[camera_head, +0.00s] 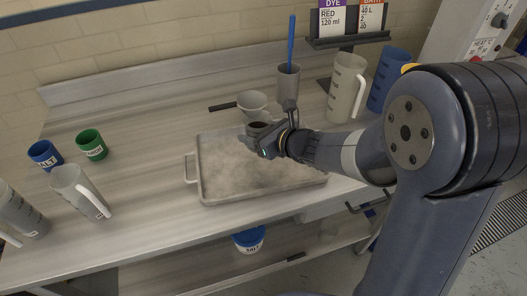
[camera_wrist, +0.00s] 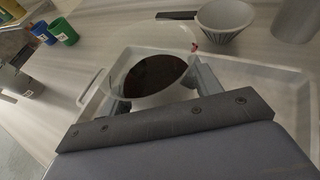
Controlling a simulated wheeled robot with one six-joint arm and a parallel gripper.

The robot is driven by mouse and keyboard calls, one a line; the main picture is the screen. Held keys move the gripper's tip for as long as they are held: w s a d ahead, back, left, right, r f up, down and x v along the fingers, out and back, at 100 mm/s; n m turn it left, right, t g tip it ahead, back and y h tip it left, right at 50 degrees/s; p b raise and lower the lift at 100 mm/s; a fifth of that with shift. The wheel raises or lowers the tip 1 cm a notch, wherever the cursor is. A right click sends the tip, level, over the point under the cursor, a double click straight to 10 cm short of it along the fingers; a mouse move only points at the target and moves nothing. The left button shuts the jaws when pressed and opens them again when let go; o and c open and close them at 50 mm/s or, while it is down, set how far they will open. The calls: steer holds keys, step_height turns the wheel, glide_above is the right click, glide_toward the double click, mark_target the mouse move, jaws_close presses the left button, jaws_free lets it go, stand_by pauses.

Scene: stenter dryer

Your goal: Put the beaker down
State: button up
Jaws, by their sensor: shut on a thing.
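The beaker (camera_wrist: 153,70) is clear, with dark brown-red liquid in it. My gripper (camera_wrist: 160,95) is shut on it, a finger on each side, in the wrist view. I cannot tell whether the beaker's base touches the tray.
A pale bowl (camera_head: 252,102) and a grey cup (camera_head: 287,84) with a blue stick stand behind the tray. Grey and blue jugs (camera_head: 345,88) stand to the right. Blue and green tubs (camera_head: 91,146) and another jug (camera_head: 78,190) stand left. The counter between them and the tray is clear.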

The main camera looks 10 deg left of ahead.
steer(key=shift+f, duration=3.05)
steer(key=shift+f+b, duration=0.2)
steer(key=shift+b, duration=0.25)
steer(key=o, duration=1.1)
steer(key=shift+r, duration=0.15)
steer(key=shift+r+p, duration=0.2)
steer(key=shift+p, duration=0.2)
steer(key=v, duration=1.2)
steer(key=shift+f, duration=0.15)
